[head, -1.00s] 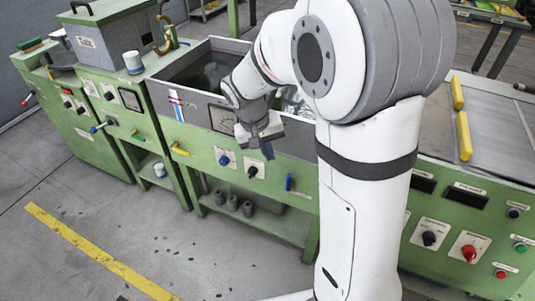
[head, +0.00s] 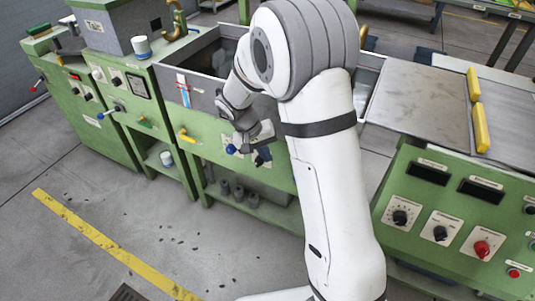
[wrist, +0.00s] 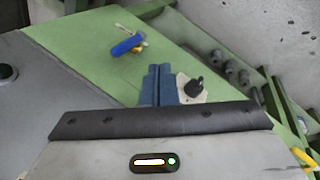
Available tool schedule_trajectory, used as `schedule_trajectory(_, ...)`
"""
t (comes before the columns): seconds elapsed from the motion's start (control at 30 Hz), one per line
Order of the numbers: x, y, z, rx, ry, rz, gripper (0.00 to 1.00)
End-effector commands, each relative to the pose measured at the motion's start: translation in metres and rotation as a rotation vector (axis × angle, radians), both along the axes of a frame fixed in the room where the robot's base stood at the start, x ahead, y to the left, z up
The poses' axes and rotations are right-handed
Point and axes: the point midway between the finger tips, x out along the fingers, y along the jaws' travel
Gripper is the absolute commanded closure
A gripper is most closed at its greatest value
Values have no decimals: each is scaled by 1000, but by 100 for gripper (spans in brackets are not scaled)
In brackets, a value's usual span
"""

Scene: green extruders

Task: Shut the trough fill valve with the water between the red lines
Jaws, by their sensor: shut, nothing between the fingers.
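The trough (head: 212,55) is the open grey tank in the green machine, partly hidden by my arm. On its front is a sight gauge (head: 183,90) with red and blue marks; its water level is too small to read. A yellow lever (head: 186,135) sits low on the panel under the gauge. In the wrist view a blue-handled valve lever (wrist: 127,45) with a brass body lies beyond and left of my fingertips, apart from them. My gripper (head: 263,157) is shut and empty before the panel; its blue fingers (wrist: 159,82) are together. I cannot tell which lever is the fill valve.
A black knob (wrist: 194,88) is close right of the fingers in the wrist view. Grey cylinders (head: 238,193) stand on the lower shelf. The floor in front is free, with a yellow stripe (head: 110,245).

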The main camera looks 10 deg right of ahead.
Motion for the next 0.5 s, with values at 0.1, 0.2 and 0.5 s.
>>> schedule_trajectory(0.1,-1,-10,-27,-1,4,0,100)
schedule_trajectory(0.2,-1,-19,-48,-2,4,-1,100)
schedule_trajectory(0.5,-2,-54,-66,0,-1,-1,100)
